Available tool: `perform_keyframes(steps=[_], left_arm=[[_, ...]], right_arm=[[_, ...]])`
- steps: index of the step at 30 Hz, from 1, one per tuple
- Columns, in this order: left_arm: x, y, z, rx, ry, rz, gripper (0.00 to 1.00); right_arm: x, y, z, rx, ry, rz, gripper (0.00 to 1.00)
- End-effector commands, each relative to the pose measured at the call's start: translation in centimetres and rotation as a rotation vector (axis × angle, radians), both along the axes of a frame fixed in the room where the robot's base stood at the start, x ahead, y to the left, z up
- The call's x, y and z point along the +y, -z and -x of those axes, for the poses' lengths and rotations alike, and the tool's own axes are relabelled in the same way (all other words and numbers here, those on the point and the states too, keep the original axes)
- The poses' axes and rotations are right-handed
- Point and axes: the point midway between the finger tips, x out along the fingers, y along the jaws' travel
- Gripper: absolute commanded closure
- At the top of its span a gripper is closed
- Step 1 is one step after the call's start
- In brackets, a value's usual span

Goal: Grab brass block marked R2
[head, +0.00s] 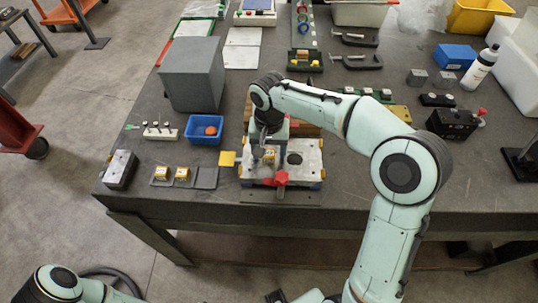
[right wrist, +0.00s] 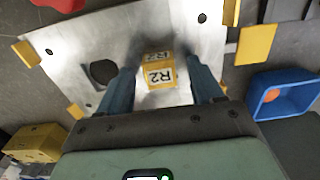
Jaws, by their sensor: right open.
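The brass block marked R2 (right wrist: 158,76) sits on the silver metal plate of the mould base (right wrist: 70,45), between the two fingers of my right gripper (right wrist: 160,84). The fingers are open, one on either side of the block, and a gap seems to show at each side. In the head view my right gripper (head: 268,150) reaches down over the mould base (head: 308,160), near the table's front edge. The arm and gripper hide part of the plate there. My left gripper is out of view; only part of my left arm shows at the lower left.
A blue bin (head: 205,140) with an orange ball stands left of the mould base. Two brass blocks (head: 182,174) rest on grey pads, beside an empty pad (head: 207,178). A big grey box (head: 192,75) stands behind. A red knob (head: 281,178) is at the mould base's front.

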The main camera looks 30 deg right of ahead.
Motion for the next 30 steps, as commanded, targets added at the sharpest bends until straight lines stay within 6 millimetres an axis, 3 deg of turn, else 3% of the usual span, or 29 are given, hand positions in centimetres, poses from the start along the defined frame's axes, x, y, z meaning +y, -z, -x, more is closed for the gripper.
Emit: perform_keyframes(steps=[4, 10, 23, 30], left_arm=[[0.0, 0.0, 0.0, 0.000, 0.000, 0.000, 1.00], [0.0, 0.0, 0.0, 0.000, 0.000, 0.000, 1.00], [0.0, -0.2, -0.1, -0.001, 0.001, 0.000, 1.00], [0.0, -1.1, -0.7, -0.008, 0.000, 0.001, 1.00]], right_arm=[[0.0, -0.1, 0.0, 0.000, 0.000, 0.000, 0.34], [0.0, -0.1, 0.0, 0.000, 0.000, 0.000, 0.99], [0.0, -1.0, -0.1, -0.002, 0.000, 0.000, 1.00], [0.0, -5.1, -0.2, -0.008, 0.000, 0.000, 1.00]])
